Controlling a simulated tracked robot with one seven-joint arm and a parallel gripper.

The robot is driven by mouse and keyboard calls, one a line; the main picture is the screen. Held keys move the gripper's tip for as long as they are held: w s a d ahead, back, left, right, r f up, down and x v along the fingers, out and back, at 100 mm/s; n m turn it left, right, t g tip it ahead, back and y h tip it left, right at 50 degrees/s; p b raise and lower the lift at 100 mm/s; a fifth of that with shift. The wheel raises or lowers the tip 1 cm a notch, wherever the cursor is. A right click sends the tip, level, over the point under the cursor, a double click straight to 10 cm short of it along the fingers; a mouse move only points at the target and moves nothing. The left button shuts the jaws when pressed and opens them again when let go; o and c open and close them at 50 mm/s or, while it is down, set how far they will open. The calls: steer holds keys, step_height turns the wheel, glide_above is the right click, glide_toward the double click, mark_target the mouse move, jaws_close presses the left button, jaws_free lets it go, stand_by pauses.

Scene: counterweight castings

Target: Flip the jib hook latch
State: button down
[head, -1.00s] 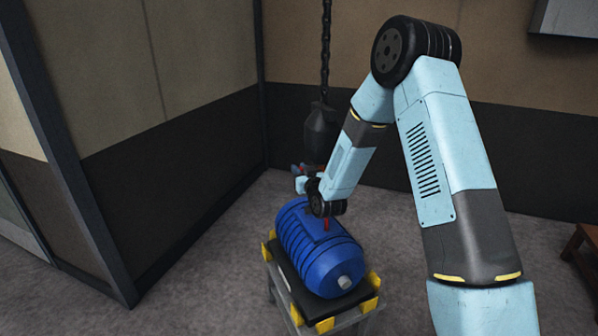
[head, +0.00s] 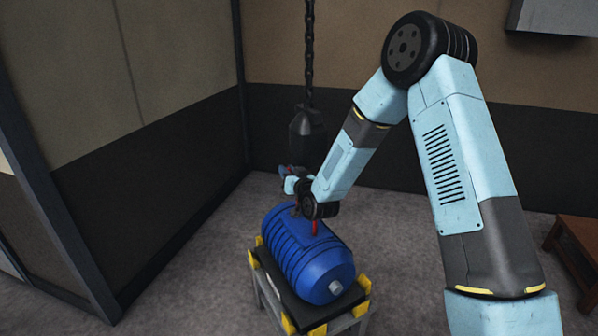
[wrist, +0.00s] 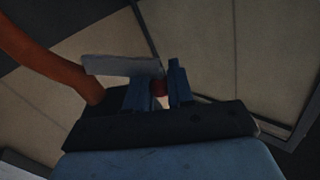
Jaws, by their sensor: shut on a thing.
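My gripper (wrist: 155,92) is shut on the small red end of the jib hook latch, which shows between its two blue fingers (wrist: 178,85). The latch (wrist: 115,65) is a pale grey flat piece running left from the fingers. The orange hook (wrist: 45,62) curves in from the upper left of the wrist view and passes behind my gripper's dark palm. In the head view my gripper (head: 290,182) is at the hook, below the black hook block (head: 306,135) on its chain (head: 309,60). My wrist hides most of the hook and latch there.
A blue ribbed motor-like body (head: 300,258) with red lugs lies just below my gripper, on a stand with yellow corner blocks (head: 360,285). Wall panels (head: 150,170) stand at left and behind. A brown wooden table (head: 582,240) is at right. Floor between is clear.

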steer(key=shift+w+d+r, duration=0.1)
steer(key=shift+w+r, duration=0.05)
steer(key=c, duration=1)
jaws_free()
steer(key=shift+c, duration=0.2)
